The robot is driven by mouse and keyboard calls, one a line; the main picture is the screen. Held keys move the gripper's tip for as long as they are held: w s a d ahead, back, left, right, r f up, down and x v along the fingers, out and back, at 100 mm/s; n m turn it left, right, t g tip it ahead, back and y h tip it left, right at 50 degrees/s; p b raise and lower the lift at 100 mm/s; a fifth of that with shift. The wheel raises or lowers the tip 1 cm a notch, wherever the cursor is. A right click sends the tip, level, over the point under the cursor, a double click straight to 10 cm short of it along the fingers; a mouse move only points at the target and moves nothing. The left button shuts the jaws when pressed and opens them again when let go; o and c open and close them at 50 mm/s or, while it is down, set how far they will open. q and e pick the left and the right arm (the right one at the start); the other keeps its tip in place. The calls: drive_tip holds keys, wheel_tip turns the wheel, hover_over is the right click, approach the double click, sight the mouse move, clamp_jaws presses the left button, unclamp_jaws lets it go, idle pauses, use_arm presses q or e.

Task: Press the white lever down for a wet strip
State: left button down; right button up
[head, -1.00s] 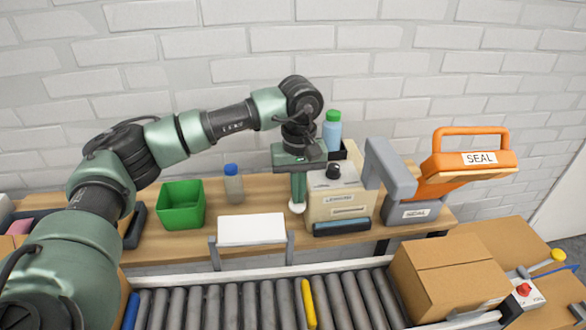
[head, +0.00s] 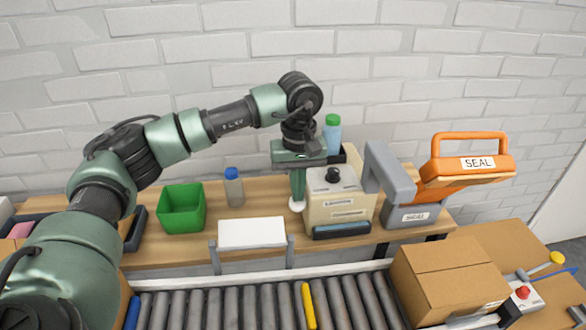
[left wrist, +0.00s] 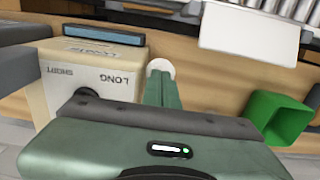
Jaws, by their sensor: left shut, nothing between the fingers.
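The tape dispenser (head: 325,210) is a beige box with a black knob on top, standing on the wooden bench. It also shows in the left wrist view (left wrist: 110,75), where its knob is marked LONG and SHORT. The white lever (head: 297,206) has a rounded white end at the dispenser's left side; this end shows in the left wrist view (left wrist: 160,65) too. My left gripper (head: 298,196) is shut and empty, pointing down with its fingertips at the white end. The fingers hide part of the lever, and I cannot tell whether they touch it. My right gripper is out of view.
A green bin (head: 181,210), a blue-capped bottle (head: 234,190) and a white sheet on a stand (head: 252,233) are left of the dispenser. An orange-handled SEAL machine (head: 465,170) stands right. A carton (head: 445,280) sits by the roller conveyor (head: 230,305) in front.

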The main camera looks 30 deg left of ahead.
use_arm(q)
wheel_tip(320, 180, up, 8)
drive_tip(key=w+a+p, duration=0.1)
drive_tip(key=p, duration=0.3)
drive_tip(key=shift+w+f, duration=0.25)
idle(0.4)
idle(0.4)
wheel_tip(320, 180, up, 5)
drive_tip(key=p, duration=0.3)
drive_tip(key=shift+p, duration=0.3)
drive_tip(key=shift+f, duration=0.1)
